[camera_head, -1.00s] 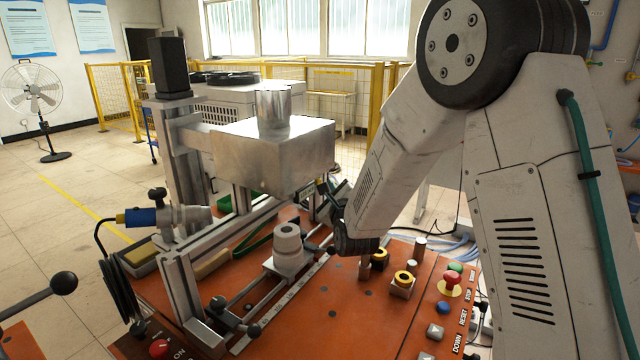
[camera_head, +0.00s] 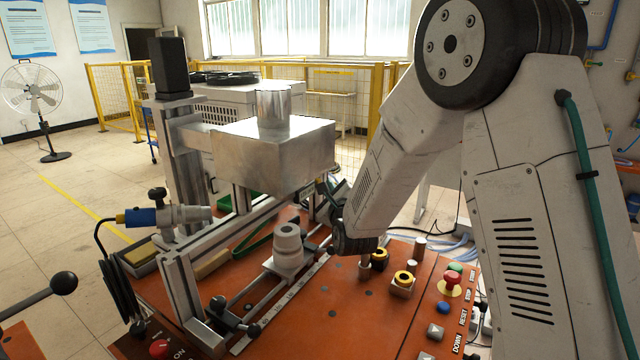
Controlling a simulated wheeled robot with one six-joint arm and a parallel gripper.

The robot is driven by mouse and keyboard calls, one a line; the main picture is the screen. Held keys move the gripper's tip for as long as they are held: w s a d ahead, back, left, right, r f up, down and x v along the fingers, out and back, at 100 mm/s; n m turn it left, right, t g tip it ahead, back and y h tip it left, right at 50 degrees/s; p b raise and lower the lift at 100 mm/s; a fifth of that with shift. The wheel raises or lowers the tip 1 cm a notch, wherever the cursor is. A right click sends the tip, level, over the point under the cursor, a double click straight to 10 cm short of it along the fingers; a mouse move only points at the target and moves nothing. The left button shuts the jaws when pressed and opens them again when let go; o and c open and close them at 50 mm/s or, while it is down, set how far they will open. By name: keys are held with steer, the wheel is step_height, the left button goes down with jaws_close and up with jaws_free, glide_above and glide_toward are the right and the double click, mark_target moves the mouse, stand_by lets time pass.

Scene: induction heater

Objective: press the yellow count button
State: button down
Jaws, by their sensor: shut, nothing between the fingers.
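No yellow button that I can tell for certain as the count button shows in the head view. The button row along the right edge of the orange table (camera_head: 350,320) holds a green button (camera_head: 456,267), a red mushroom button on a yellow base (camera_head: 452,281), a blue button (camera_head: 443,307) and a grey button (camera_head: 435,332). My arm comes down from the upper right. Its dark wrist end hangs over the table, left of this row. My gripper's fingers are hidden behind the wrist and forearm.
A white stepped cylinder (camera_head: 288,246) stands on the rail. A metal heater block (camera_head: 273,155) overhangs the table on its column. The front middle of the table is clear.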

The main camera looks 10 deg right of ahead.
steer(key=shift+w+a, duration=0.2)
steer(key=shift+w+a, duration=0.3)
stand_by(0.8)
steer(key=shift+s+d, duration=0.55)
steer(key=shift+s, duration=0.05)
stand_by(0.3)
steer(key=s+d, duration=0.3)
steer(key=shift+s+d, duration=0.3)
stand_by(0.7)
